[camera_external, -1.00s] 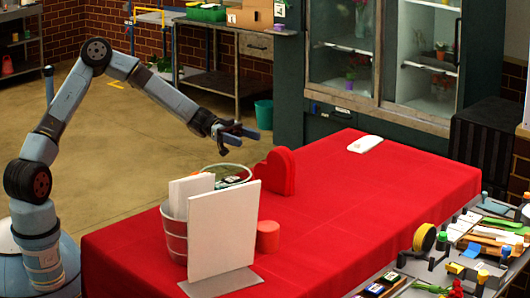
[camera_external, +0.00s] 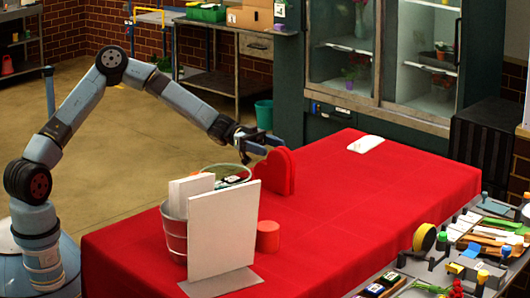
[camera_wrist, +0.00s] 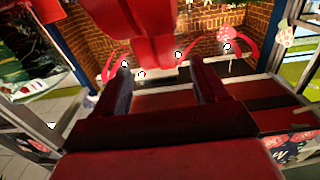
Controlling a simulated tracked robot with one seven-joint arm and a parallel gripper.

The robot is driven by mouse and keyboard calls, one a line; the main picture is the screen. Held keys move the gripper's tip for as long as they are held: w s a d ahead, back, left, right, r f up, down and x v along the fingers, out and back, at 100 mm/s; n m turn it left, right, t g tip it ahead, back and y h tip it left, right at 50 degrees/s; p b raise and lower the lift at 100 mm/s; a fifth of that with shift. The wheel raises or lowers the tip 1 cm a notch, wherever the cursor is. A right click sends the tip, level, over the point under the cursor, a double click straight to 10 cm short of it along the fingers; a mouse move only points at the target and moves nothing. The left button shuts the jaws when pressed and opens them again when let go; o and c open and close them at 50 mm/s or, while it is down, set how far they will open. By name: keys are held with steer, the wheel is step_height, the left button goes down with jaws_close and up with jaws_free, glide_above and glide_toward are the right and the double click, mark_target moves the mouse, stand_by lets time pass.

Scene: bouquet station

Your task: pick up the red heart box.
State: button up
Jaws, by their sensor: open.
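The red heart box (camera_external: 276,172) stands upright on the red-covered table (camera_external: 400,185), near its far left edge. My gripper (camera_external: 262,148) is open, just above and beside the top left of the heart box. In the wrist view, the two fingers of my gripper (camera_wrist: 165,88) are apart, with a red shape beyond them that may be the heart box (camera_wrist: 150,40). I cannot tell if a finger touches the box.
A metal bucket (camera_external: 174,238) and a white panel on a stand (camera_external: 222,232) are in front of the heart box. A small red cylinder (camera_external: 268,237) stands beside the panel. A white item (camera_external: 365,144) lies farther back. The table's right half is mostly clear.

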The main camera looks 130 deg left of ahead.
mark_target(276, 149)
steer(key=w, duration=0.3)
steer(key=shift+w, duration=0.15)
steer(key=shift+c, duration=0.3)
jaws_close()
